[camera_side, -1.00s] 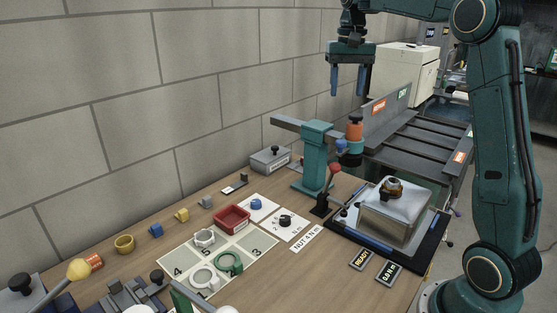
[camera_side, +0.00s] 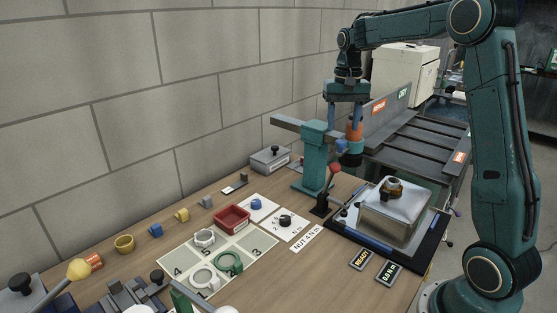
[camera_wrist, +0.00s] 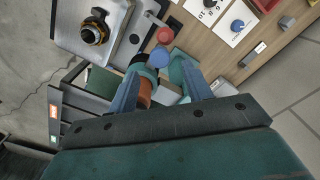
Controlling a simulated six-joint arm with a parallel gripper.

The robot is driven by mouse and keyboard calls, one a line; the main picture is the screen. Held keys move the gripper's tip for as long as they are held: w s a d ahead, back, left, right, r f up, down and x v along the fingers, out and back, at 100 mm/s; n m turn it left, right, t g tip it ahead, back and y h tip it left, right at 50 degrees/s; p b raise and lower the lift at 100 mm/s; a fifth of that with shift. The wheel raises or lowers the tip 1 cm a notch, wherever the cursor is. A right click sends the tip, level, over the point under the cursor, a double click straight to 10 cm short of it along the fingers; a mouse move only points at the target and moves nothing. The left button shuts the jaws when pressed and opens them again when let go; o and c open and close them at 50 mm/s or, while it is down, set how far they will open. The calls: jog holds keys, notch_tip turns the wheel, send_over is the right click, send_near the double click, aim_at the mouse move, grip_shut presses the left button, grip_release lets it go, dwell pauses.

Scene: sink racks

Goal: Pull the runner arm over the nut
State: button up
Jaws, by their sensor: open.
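The runner arm stands on a teal post (camera_side: 314,155) with a grey bar. Its head has an orange grip (camera_side: 354,131), a blue knob (camera_side: 341,146) and a dark lower end. My gripper (camera_side: 346,122) is open and lowered at the head, fingers pointing down. In the wrist view the orange grip (camera_wrist: 146,91) lies between the spread fingers, nearer the left one; I cannot tell whether that finger touches it. The brass nut (camera_side: 392,187) sits on the steel sink (camera_side: 388,223), to the front right of the head. It also shows in the wrist view (camera_wrist: 93,33).
A red-knobbed lever (camera_side: 335,169) stands between post and sink. A red tray (camera_side: 232,218) and numbered mat (camera_side: 245,262) lie to the left. Dark rails (camera_side: 420,140) run behind. READY (camera_side: 361,258) and 0.0 N m (camera_side: 387,272) displays lie in front.

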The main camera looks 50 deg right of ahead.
aim_at(341, 141)
jog(key=shift+f, duration=2.25)
grip_shut()
